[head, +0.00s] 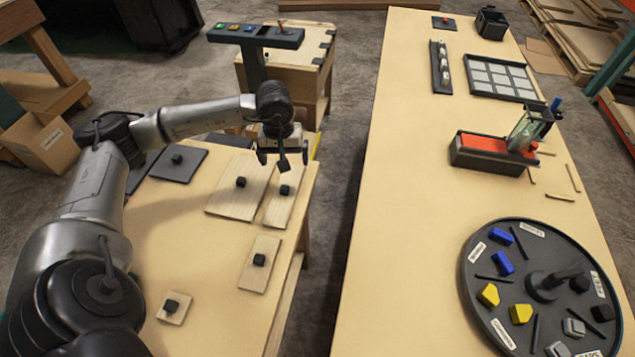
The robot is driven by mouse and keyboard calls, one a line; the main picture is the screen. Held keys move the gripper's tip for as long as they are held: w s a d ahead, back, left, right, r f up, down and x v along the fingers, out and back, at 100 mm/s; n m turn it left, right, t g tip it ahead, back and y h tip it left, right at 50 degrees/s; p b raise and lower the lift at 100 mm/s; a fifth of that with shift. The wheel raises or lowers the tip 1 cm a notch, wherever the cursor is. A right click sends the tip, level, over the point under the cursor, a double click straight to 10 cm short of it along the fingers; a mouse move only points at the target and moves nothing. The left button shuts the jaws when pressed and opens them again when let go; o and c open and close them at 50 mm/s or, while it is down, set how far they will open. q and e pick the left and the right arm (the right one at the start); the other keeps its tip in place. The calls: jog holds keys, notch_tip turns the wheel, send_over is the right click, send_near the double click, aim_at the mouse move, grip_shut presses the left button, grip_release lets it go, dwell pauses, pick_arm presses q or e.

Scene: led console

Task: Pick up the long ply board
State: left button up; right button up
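The long ply board (279,209) is most likely the narrow pale one near the right edge of the left table, with a black knob (285,190) on top. It lies flat. My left gripper (284,158) is above the board's far end, pointing down. Its fingers look spread apart with no board between them, and it hides part of the far end. My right gripper is not in view.
A wider ply board (229,200) lies just left of it; a shorter board (257,277) and a small square one (172,313) lie nearer. Dark panels (178,168) lie left. A console (256,36) stands beyond. A floor gap separates the right table (400,230).

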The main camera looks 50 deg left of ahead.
aim_at(283, 190)
pick_arm(q)
jog(key=f, duration=0.3)
jog(key=s+f+m+b, duration=0.1)
jog(key=f, duration=0.2)
jog(key=f+m, duration=0.1)
jog(key=f, duration=0.2)
jog(key=shift+s, duration=0.25)
jog(key=shift+f+b, duration=0.75)
jog(key=shift+f, duration=1.85)
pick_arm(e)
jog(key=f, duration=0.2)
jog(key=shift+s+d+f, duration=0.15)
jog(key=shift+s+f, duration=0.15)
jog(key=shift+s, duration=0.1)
pick_arm(q)
jog(key=shift+a, duration=0.1)
jog(key=shift+c, duration=0.3)
jog(key=c, duration=1)
jog(key=shift+r, duration=0.1)
